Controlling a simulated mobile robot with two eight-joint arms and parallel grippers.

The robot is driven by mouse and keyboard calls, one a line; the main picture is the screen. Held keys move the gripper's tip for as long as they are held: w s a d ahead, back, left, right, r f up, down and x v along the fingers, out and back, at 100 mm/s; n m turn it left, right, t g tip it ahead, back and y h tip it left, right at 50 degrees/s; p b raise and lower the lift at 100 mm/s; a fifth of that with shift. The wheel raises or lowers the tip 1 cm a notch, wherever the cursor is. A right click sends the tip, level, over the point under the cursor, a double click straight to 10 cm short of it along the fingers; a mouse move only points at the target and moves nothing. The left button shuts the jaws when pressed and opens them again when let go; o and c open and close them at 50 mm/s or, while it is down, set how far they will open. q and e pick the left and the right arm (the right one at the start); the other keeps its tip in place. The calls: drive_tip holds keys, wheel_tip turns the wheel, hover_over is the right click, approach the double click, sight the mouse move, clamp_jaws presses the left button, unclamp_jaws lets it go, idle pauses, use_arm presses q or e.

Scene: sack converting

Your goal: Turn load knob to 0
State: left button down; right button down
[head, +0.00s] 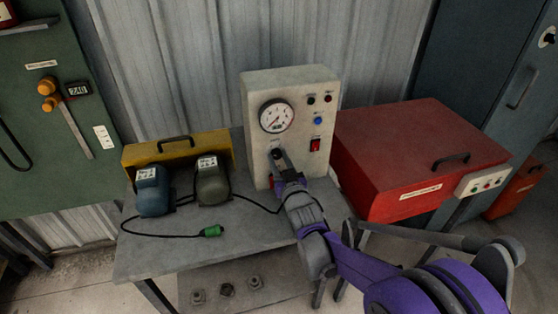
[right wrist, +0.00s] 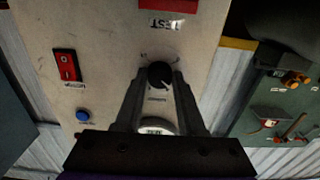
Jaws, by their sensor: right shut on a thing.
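The load knob (right wrist: 158,74) is a small round black knob on the cream front panel of the test box (head: 252,95). The right wrist view shows it upside down, with a light pointer mark and small labels around it too blurred to read. My right gripper (right wrist: 160,80) is shut on the knob, one finger on each side. In the head view my right gripper (head: 279,155) reaches the panel below the round gauge (head: 276,116) and hides most of the knob. My left gripper is not in view.
A red rocker switch (head: 315,145) and a blue button (head: 318,121) are on the same panel. Two motors, one blue (head: 150,192) and one grey (head: 213,182), stand on the grey bench (head: 180,255) at left. A red cabinet (head: 410,150) stands close at right.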

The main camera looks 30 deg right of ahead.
drive_tip(key=n, duration=0.3)
drive_tip(key=shift+n, duration=0.4)
drive_tip(key=n+b, duration=0.1)
drive_tip(key=n, duration=0.3)
drive_tip(key=shift+n, duration=0.3)
drive_tip(key=n, duration=0.4)
drive_tip(key=shift+b, duration=0.35)
drive_tip(key=shift+n+b, duration=0.3)
drive_tip(key=shift+n, duration=1.8)
drive_tip(key=c, duration=0.5)
unclamp_jaws()
drive_tip(key=shift+r, duration=0.1)
